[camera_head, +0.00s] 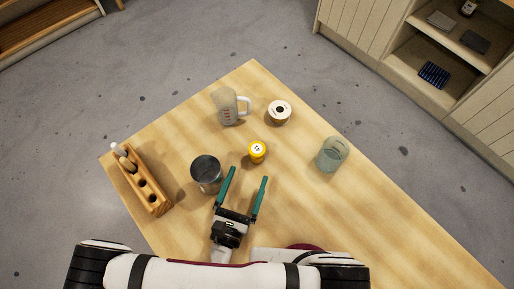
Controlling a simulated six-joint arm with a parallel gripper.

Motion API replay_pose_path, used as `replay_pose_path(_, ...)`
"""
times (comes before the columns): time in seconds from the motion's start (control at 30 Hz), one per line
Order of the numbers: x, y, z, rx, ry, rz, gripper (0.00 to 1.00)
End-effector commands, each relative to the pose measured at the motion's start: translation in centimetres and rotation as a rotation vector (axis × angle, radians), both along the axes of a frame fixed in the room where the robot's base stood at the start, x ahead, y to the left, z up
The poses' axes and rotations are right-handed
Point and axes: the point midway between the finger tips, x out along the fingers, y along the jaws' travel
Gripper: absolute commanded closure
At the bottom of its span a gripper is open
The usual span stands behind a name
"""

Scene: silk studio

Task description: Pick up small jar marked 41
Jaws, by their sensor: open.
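The small jar (257,151) is yellow with a pale round lid that carries a dark mark, too small to read surely. It stands upright near the middle of the wooden table (330,215). My gripper (246,178) has two green fingers spread apart with nothing between them. The jar is just beyond the fingertips, nearly in line with the gap, and looks apart from them. The height of the fingers above the table is hard to tell.
A dark-topped metal cup (206,175) stands close left of my gripper. A measuring jug (228,107) and a white-topped spool-like item (279,112) stand behind the jar. A glass jar (332,155) is at right, a wooden rack (144,182) at left. Front right table is clear.

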Motion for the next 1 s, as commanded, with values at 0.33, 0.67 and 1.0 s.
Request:
replay_pose_path(0.33,4.6,-1.2,0.0,0.002,0.0,-0.005,0.09)
replay_pose_path(0.67,9.6,-2.2,-0.1,0.002,0.0,-0.005,0.09)
replay_pose_path(1.0,9.6,-2.1,-0.1,0.002,0.0,-0.003,0.36)
